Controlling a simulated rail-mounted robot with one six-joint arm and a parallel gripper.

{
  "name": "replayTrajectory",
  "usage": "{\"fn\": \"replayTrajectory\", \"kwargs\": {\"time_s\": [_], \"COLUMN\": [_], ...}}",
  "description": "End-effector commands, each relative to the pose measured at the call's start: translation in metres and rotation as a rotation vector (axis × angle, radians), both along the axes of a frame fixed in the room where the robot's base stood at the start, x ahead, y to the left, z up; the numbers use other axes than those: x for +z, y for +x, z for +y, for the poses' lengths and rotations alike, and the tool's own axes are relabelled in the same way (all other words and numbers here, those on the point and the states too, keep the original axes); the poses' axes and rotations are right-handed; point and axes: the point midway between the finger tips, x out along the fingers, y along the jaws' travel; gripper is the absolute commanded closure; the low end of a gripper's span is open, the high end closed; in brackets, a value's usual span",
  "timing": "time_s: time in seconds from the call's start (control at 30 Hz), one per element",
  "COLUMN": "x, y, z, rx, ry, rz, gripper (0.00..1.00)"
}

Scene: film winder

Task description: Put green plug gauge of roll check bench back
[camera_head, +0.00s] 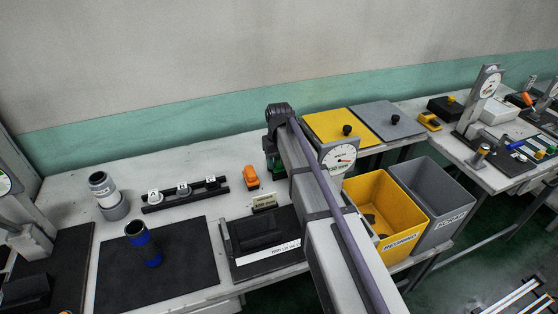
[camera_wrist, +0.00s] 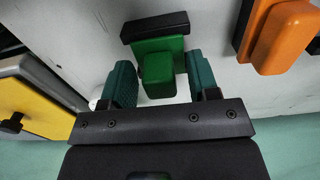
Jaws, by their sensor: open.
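In the wrist view a green block with a black bar-shaped part, which looks like the green plug gauge (camera_wrist: 158,72), is on or just above the pale bench top (camera_wrist: 225,70). My gripper (camera_wrist: 160,68) is open, with a teal finger on either side of the green block. A gap shows beside each finger, so the block is not clamped. In the camera_head view my arm hides most of this spot. Dark green shapes show below the wrist, but I cannot tell fingers from gauge there.
An orange tool (camera_head: 251,177) lies close by, also in the wrist view (camera_wrist: 278,38). A black rack (camera_head: 186,194) with white-labelled pieces stands left, near a grey-white cylinder (camera_head: 103,187). Yellow (camera_head: 367,196) and grey (camera_head: 440,190) bins stand right.

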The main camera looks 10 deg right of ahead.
Motion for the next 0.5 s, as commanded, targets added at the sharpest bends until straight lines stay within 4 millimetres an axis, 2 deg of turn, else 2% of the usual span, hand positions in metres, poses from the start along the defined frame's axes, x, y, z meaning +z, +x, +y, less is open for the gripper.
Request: {"fn": "replayTrajectory", "kwargs": {"time_s": [0.4,0.5], "x": [0.105,0.122], "y": [0.000,0.000], "z": [0.000,0.000], "rx": [0.000,0.000], "ry": [0.000,0.000], "rz": [0.000,0.000], "gripper": [0.45,0.45]}}
